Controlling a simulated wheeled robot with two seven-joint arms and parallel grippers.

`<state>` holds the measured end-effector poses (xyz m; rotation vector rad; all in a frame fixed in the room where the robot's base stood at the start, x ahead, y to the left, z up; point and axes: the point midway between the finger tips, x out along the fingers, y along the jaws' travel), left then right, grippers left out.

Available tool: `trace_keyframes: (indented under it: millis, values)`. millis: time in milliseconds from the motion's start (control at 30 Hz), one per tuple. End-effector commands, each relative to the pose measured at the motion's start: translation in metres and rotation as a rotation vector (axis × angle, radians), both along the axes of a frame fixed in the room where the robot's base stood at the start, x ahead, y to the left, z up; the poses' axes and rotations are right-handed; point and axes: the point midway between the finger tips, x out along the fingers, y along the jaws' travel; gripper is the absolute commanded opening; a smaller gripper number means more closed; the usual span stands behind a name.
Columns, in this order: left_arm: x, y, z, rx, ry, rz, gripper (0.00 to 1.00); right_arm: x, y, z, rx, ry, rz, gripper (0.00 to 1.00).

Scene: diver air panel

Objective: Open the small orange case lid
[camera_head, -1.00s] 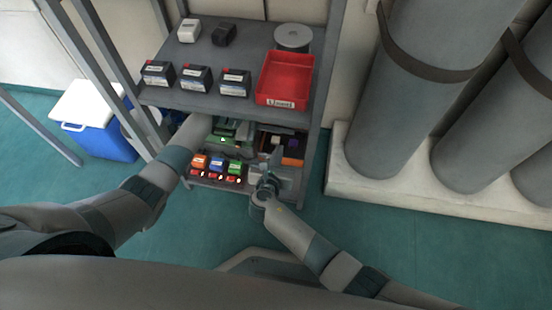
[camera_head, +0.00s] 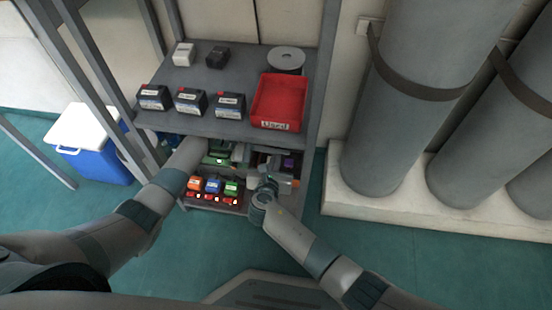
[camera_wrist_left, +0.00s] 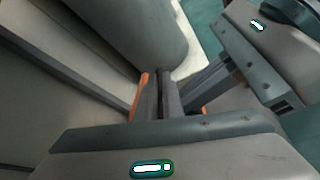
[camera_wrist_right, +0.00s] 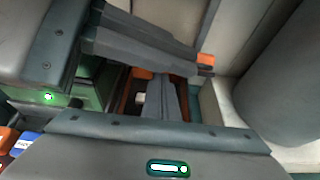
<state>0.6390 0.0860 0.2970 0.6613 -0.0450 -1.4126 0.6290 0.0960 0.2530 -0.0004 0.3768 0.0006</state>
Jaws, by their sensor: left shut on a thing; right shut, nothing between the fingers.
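The small orange case (camera_wrist_right: 124,96) is on the lower shelf level, mostly hidden by my grippers; brown-orange edges show around a dark inside in the right wrist view. My left gripper (camera_wrist_right: 192,58) reaches across from the left and is shut on an orange part (camera_wrist_right: 206,59) at its fingertips, apparently the lid edge. Orange also shows on both sides of those fingers in the left wrist view (camera_wrist_left: 144,82). My right gripper (camera_wrist_right: 163,88) is shut and empty, its fingers pointing down over the case area. How far the lid stands open I cannot tell.
The upper shelf (camera_head: 215,125) holds several batteries and a red bin (camera_head: 281,98), and overhangs the lower level. Small orange, blue and green boxes (camera_head: 213,186) stand left of my right gripper. Large grey cylinders (camera_head: 400,110) stand at the right.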

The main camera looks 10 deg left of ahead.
Motion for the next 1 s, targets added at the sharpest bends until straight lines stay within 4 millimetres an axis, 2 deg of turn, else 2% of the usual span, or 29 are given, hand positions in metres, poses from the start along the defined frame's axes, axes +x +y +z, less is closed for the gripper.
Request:
trace_keyframes:
  millis: [200,433,500,533,833,1000]
  values:
    - [0.001,0.001,-0.004,0.005,0.002,0.007,0.00,0.013,0.000,0.018,0.003,-0.005,-0.001,0.00]
    - [-0.003,0.001,-0.008,0.008,0.010,0.003,0.00,0.016,0.000,0.023,0.002,-0.013,-0.002,0.00]
    - [-0.004,0.001,-0.008,0.009,0.012,0.002,0.22,0.016,0.000,0.023,0.003,-0.014,-0.002,0.00]
    - [-0.004,0.001,-0.008,0.009,0.012,0.001,0.26,0.016,0.000,0.024,0.003,-0.014,-0.002,0.00]
    - [-0.006,0.002,-0.008,0.011,0.012,-0.003,0.26,0.016,0.000,0.024,0.004,-0.014,-0.003,0.00]
    - [-0.007,0.011,-0.005,0.012,0.014,-0.003,0.26,0.017,0.000,0.024,0.004,-0.014,-0.004,0.00]
